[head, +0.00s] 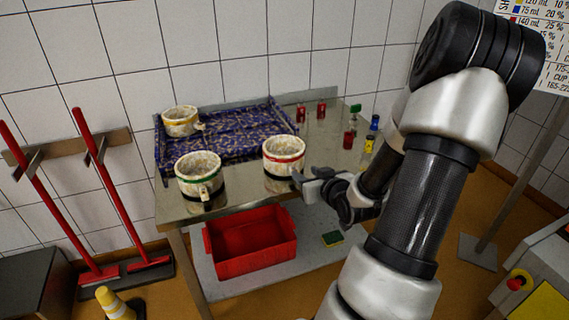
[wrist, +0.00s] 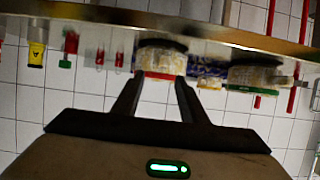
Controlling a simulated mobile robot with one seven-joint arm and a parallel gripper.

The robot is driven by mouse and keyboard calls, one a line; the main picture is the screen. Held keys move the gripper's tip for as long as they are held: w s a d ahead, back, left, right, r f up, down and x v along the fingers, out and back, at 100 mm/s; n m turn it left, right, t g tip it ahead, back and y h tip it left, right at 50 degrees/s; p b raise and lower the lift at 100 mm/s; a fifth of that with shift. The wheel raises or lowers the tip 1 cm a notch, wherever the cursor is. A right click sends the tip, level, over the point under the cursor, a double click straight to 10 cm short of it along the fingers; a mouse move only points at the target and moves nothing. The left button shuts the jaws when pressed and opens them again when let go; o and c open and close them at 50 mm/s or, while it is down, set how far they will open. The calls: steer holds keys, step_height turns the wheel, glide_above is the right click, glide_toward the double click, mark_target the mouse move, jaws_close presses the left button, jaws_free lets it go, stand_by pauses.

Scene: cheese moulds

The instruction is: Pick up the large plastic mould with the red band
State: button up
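The large plastic mould with the red band (head: 283,158) is a cream, stained pot with a dark band low down. It stands upright at the front of the steel table, in the middle of the head view. My gripper (head: 303,177) is just right of it, near its lower right side. In the upside-down wrist view, the red-banded mould (wrist: 160,59) lies straight ahead, between the lines of my two spread fingers (wrist: 159,84). The gripper looks open and empty. I cannot tell whether a fingertip touches the mould.
Small red containers (head: 348,140) and bottles (head: 369,144) stand to the right. A red crate (head: 250,244) sits on the lower shelf.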

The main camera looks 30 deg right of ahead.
mark_target(286, 159)
steer(key=shift+a+f+b+x, duration=0.1)
steer(key=shift+a+b+x, duration=0.15)
steer(key=shift+x, duration=1.7)
steer(key=shift+a+f+b+x, duration=0.15)
steer(key=shift+b+x, duration=0.1)
steer(key=shift+x, duration=1.7)
steer(key=shift+r, duration=0.1)
jaws_close()
